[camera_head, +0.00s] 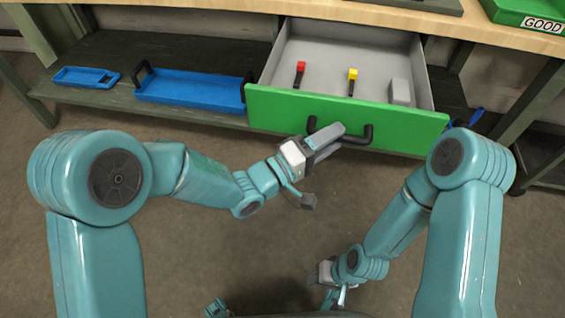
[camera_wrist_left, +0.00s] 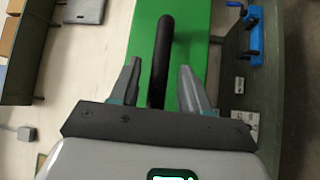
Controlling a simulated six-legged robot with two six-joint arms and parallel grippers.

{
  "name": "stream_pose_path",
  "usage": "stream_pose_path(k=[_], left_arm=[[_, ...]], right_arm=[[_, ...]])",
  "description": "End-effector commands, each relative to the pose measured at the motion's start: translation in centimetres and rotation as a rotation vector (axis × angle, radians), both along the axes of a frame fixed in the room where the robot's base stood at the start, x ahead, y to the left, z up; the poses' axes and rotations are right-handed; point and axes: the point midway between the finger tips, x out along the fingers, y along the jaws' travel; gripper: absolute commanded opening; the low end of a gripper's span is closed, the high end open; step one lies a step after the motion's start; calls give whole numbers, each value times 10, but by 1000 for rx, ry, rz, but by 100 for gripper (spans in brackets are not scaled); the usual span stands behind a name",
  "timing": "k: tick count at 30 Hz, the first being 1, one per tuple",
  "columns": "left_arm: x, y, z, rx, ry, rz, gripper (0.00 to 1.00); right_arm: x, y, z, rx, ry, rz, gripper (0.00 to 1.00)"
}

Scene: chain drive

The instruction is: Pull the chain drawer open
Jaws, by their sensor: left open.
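The green-fronted drawer (camera_head: 290,107) is pulled out from under the bench, its grey inside showing. Its black handle (camera_head: 367,136) is on the front face and is partly covered by my left gripper (camera_head: 333,140). In the left wrist view, the handle (camera_wrist_left: 162,50) runs between the two spread fingers of my left gripper (camera_wrist_left: 160,70), with a gap on each side, against the green drawer front (camera_wrist_left: 190,35). My right gripper (camera_head: 338,290) is low near my body, away from the drawer; its jaws are too small to judge.
Inside the drawer are a red-topped piece (camera_head: 300,72), a yellow-topped piece (camera_head: 352,80) and a grey block (camera_head: 400,91). A blue tray (camera_head: 190,88) and a smaller blue tray (camera_head: 86,77) lie on the shelf to the left. The floor before the drawer is clear.

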Motion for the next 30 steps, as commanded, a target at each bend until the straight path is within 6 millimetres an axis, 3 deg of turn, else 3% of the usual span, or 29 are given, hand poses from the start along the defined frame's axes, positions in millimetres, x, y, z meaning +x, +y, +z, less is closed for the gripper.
stream_pose_path(k=[9,15,21,30], left_arm=[[-37,74,-10,0,4,7,46],[-57,110,-16,0,2,7,46],[-67,126,-19,-1,1,4,46],[-68,127,-20,0,-1,1,46]], right_arm=[[0,0,11,0,0,0,43],[0,0,14,0,0,0,43],[0,0,15,0,0,0,43],[0,0,15,0,0,0,43]])
